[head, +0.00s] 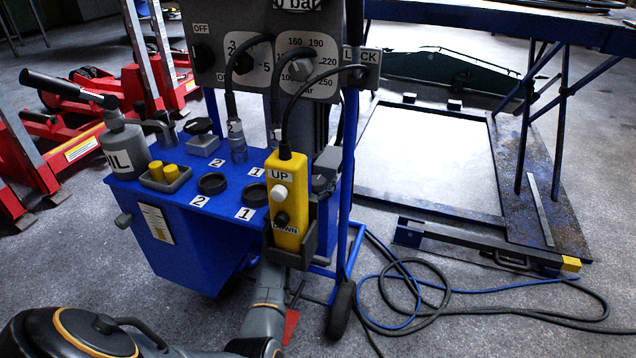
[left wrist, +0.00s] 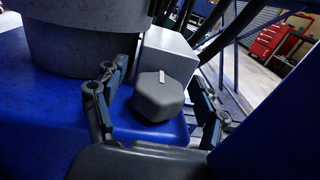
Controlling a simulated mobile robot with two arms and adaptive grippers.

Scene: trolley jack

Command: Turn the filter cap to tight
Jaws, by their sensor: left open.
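The filter cap (left wrist: 158,97) seems to be the dark grey, six-sided cap with a pale mark on its top, in the left wrist view. It sits on a blue surface. My left gripper (left wrist: 154,70) is open, with one finger on each side of the cap and a visible gap to it. No tight label can be read there. In the head view my left arm comes up from the bottom behind the yellow pendant, which hides most of the gripper. I cannot make out the cap there. My right gripper is in neither view.
A large grey cylinder (left wrist: 82,35) and a pale grey box (left wrist: 165,55) stand close to the cap. The yellow UP/DOWN pendant (head: 286,195) hangs on the blue unit (head: 200,240), near a blue post (head: 347,150). Hoses (head: 440,310) lie on the floor at right.

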